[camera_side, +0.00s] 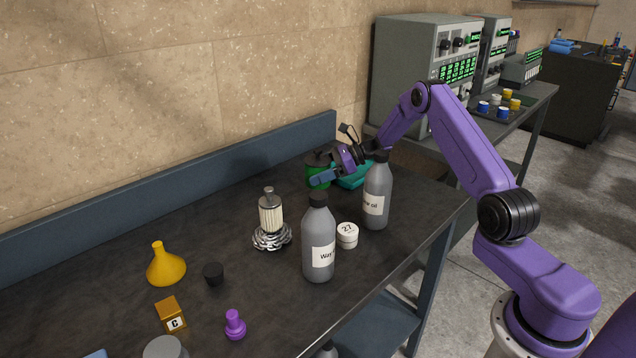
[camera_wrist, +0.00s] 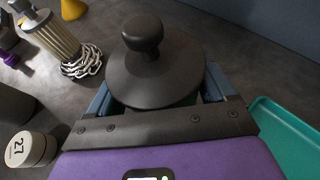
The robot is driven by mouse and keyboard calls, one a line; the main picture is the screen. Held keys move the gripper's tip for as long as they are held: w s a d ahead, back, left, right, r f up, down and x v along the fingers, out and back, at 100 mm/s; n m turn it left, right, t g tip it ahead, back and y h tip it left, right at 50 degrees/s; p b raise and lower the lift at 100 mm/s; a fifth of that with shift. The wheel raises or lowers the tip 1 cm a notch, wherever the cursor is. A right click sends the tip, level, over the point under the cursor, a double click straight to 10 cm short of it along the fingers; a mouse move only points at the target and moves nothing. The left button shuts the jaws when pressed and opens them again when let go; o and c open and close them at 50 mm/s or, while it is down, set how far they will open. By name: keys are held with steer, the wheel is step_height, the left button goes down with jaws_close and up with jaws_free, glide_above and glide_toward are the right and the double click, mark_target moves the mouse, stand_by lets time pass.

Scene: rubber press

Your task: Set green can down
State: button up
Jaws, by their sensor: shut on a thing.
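The green can (camera_side: 319,174) with a dark knobbed lid stands upright near the back of the dark workbench. My gripper (camera_side: 325,179) is around it from the right side, its blue fingers shut on the can. In the wrist view the black lid (camera_wrist: 154,72) fills the middle, and my gripper (camera_wrist: 160,98) has a finger on each side of the can. The green body is mostly hidden under the lid. I cannot tell whether the can's base touches the bench.
A teal tray (camera_side: 352,177) is right beside the can. Two grey bottles (camera_side: 318,250) (camera_side: 377,190), a white round container (camera_side: 347,236) and a ribbed cylinder with a chain (camera_side: 271,218) stand nearby. A yellow funnel (camera_side: 165,266) is farther left. Bare bench lies left of the can.

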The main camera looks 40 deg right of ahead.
steer(key=shift+f, duration=1.7)
steer(key=shift+f, duration=0.15)
steer(key=o, duration=1.1)
steer(key=shift+c, duration=0.2)
steer(key=shift+s+d+r, duration=0.15)
steer(key=shift+r, duration=0.05)
steer(key=v, duration=1.1)
steer(key=shift+s+d+r, duration=0.15)
steer(key=shift+d, duration=0.05)
